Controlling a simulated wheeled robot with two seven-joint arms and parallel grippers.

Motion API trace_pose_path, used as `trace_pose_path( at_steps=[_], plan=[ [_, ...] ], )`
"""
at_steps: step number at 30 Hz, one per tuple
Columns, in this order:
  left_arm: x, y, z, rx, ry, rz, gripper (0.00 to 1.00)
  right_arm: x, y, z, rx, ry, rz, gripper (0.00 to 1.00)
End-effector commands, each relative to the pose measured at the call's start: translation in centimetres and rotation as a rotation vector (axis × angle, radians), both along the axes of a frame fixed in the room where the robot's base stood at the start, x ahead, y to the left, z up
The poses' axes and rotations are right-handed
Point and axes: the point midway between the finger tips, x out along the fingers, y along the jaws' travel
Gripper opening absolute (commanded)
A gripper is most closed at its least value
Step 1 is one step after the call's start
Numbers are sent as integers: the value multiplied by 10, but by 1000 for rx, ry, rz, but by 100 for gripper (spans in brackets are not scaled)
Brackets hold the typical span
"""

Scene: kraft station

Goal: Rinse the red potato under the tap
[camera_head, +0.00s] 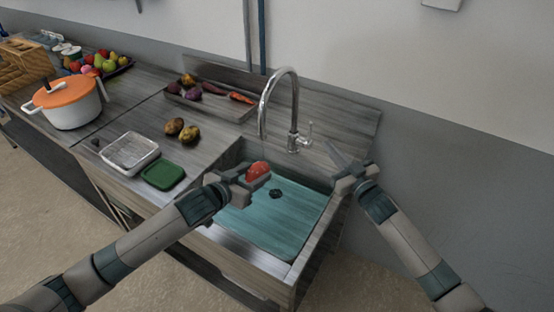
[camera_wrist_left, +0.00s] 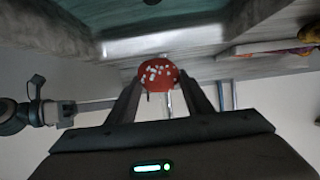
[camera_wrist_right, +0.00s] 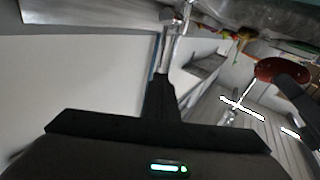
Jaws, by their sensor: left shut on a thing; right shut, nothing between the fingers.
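The red potato (camera_head: 258,170) is held in my left gripper (camera_head: 246,177) above the sink (camera_head: 275,215), just below the spout of the tap (camera_head: 293,95). In the left wrist view the potato (camera_wrist_left: 158,75) sits between the two fingertips and carries white specks; I cannot tell whether they are water drops. The potato also shows in the right wrist view (camera_wrist_right: 283,70). I cannot make out a clear water stream in the head view. My right gripper (camera_head: 335,152) is shut and empty, close to the tap's lever (camera_head: 308,130); contact is unclear.
Left of the sink are two brown potatoes (camera_head: 188,134), a metal tray (camera_head: 130,152) and a green tray (camera_head: 163,175). A vegetable tray (camera_head: 210,104) stands behind. An orange-lidded pot (camera_head: 68,102) is at far left. A wooden backboard (camera_head: 350,122) rises behind the tap.

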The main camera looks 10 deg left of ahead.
Motion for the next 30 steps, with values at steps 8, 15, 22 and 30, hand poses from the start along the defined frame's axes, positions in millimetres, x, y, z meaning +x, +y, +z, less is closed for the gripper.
trace_pose_path(
  at_steps=[8,15,22,30],
  plan=[
    [0,0,0,0,-1,0,21,-7,1,-3,-140,-105,-12,0],
    [0,0,0,0,-1,0,21,-21,2,-9,-408,-305,-35,0],
    [0,0,0,0,-1,0,21,-35,3,-14,-702,-525,-63,0],
    [0,0,1,0,-1,0,21,-51,3,-19,-1037,-775,-97,0]
  ],
)
